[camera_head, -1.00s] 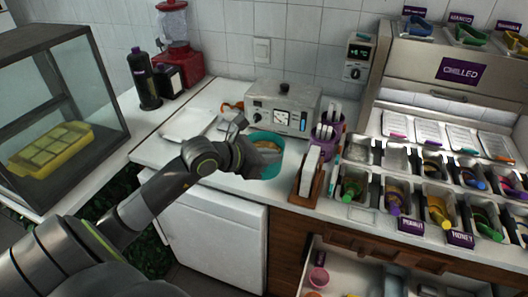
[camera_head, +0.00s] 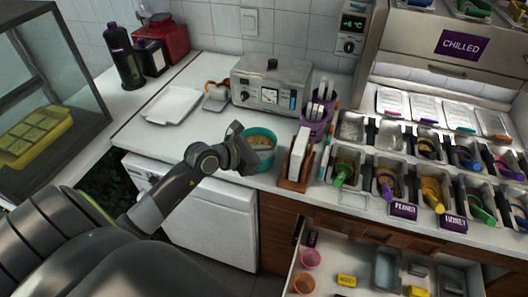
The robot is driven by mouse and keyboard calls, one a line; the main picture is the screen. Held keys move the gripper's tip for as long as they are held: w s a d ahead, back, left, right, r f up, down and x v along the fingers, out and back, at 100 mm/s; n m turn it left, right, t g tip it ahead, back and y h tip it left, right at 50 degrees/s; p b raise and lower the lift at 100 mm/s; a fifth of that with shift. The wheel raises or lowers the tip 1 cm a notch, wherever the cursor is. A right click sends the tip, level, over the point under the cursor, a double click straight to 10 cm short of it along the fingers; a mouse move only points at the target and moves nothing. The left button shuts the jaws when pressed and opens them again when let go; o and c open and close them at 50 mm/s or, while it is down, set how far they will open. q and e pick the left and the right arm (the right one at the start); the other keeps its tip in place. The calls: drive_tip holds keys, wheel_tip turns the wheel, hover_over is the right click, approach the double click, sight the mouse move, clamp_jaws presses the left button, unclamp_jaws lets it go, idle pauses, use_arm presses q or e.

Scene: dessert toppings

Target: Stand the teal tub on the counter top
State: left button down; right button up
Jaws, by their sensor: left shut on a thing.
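The teal tub (camera_head: 267,155) is upright at the front part of the white counter top (camera_head: 205,140), in the middle of the head view. It holds a yellow-brown crumbly filling. My left gripper (camera_head: 243,147) is shut on the tub's left side. The gripper covers part of that side, and the tub's base is partly hidden. I cannot tell whether the base touches the counter. My right gripper is not in view.
A wooden holder with white cards (camera_head: 297,166) stands close to the tub's right. Behind are a silver appliance (camera_head: 270,82) and a purple utensil cup (camera_head: 315,128). A white tray (camera_head: 172,105) lies to the left. An open drawer (camera_head: 335,262) juts out below right.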

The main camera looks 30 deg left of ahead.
use_arm(q)
drive_tip(key=shift+s+f, duration=0.1)
drive_tip(key=shift+f, duration=0.05)
drive_tip(key=c, duration=1.5)
unclamp_jaws()
drive_tip(key=shift+c, duration=0.2)
drive_tip(key=v, duration=1.2)
drive_tip(key=shift+p, duration=0.35)
